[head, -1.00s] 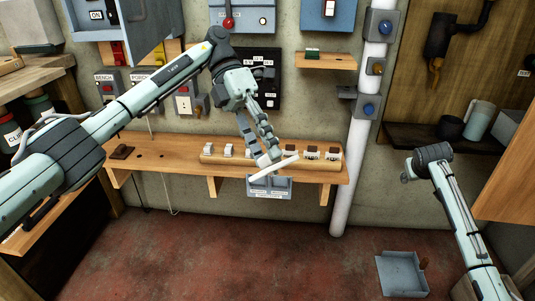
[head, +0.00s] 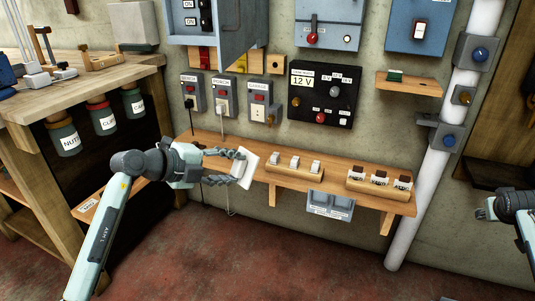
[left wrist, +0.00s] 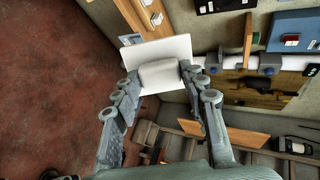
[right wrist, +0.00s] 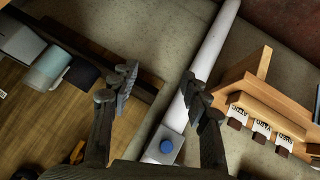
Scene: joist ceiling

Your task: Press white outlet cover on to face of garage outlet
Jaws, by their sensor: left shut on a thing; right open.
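The white outlet cover (head: 248,171) is a flat plate held tilted in my left gripper (head: 238,167), above the front of the wooden shelf. In the left wrist view the cover (left wrist: 175,48) has a raised block on its near side, and the fingers are shut on that block. The garage outlet (head: 258,110) is the rightmost of the three grey wall boxes, with a red switch above a bare pale face. It is up and slightly right of the cover, and apart from it. My right gripper (right wrist: 158,80) is open and empty; it shows at the head view's right edge.
The shelf (head: 225,148) holds a rail of white switches (head: 295,165) and a block of labelled pieces (head: 380,180). Cords hang from the two left outlets (head: 222,103). A black 12 V panel (head: 322,95) is right of the garage outlet. A white pipe (head: 410,215) runs down at right.

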